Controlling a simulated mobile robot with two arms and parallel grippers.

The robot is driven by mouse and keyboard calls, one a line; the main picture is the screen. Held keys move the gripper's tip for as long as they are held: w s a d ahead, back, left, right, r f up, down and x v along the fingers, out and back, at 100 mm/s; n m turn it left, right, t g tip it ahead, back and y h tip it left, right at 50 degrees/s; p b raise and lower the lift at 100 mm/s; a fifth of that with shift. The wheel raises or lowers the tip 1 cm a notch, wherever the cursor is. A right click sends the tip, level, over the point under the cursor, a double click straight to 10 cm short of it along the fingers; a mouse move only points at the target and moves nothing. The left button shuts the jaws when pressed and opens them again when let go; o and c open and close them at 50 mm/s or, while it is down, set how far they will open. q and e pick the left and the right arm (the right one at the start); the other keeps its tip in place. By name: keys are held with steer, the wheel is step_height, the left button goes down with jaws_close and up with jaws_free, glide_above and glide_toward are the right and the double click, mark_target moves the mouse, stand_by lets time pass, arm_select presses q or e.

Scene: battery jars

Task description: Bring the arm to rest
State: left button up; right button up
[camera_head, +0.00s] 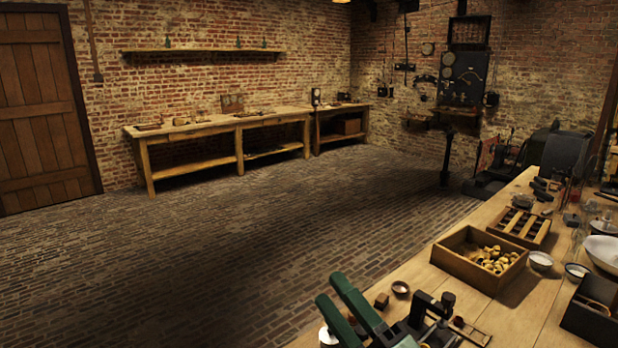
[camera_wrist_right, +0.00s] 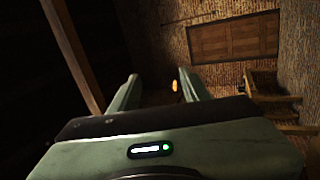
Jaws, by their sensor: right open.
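My right gripper (camera_head: 332,290) shows at the bottom of the head view, in front of the near workbench (camera_head: 520,312). Its two green fingers are apart and point up and to the left, with nothing between them. In the right wrist view the same gripper (camera_wrist_right: 157,76) has its fingers spread and empty, with brick wall and a dark area beyond. The gripper appears raised clear of the bench top. My left gripper is in neither view.
The bench holds a wooden box of small brass-coloured pieces (camera_head: 478,258), a slotted wooden tray (camera_head: 520,226), a white bowl (camera_head: 603,252) and a small wooden block (camera_head: 382,300). The brick floor (camera_head: 250,240) to the left is clear. A long table (camera_head: 215,127) stands along the far wall.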

steer(key=s+d+f+m+g+h, duration=0.1)
steer(key=d+f+m+g+h, duration=0.1)
steer(key=d+f+m+h, duration=0.65)
steer(key=s+d+f+m+g+h, duration=0.25)
steer(key=d+f+m+h, duration=0.35)
steer(key=f+m, duration=0.45)
steer(key=s+d+f+m+g, duration=0.1)
steer(key=s+f+m+g, duration=0.1)
steer(key=s+f+g, duration=0.5)
steer(key=s+d+f+m+g, duration=0.1)
steer(key=s+f+m+g, duration=0.15)
steer(key=s+f, duration=0.8)
steer(key=s+f+n+g, duration=0.1)
steer(key=s+f, duration=0.1)
steer(key=f, duration=1.1)
steer(key=s+f+g, duration=0.1)
steer(key=s+f, duration=0.1)
steer(key=f, duration=1)
steer(key=s+d+f+g, duration=0.1)
steer(key=s+d+f, duration=0.1)
steer(key=s+f, duration=1.3)
steer(key=shift+s+d+y, duration=0.35)
steer(key=shift+s+d, duration=0.05)
steer(key=shift+s, duration=0.35)
steer(key=shift+f+n, duration=0.1)
steer(key=shift+n, duration=0.15)
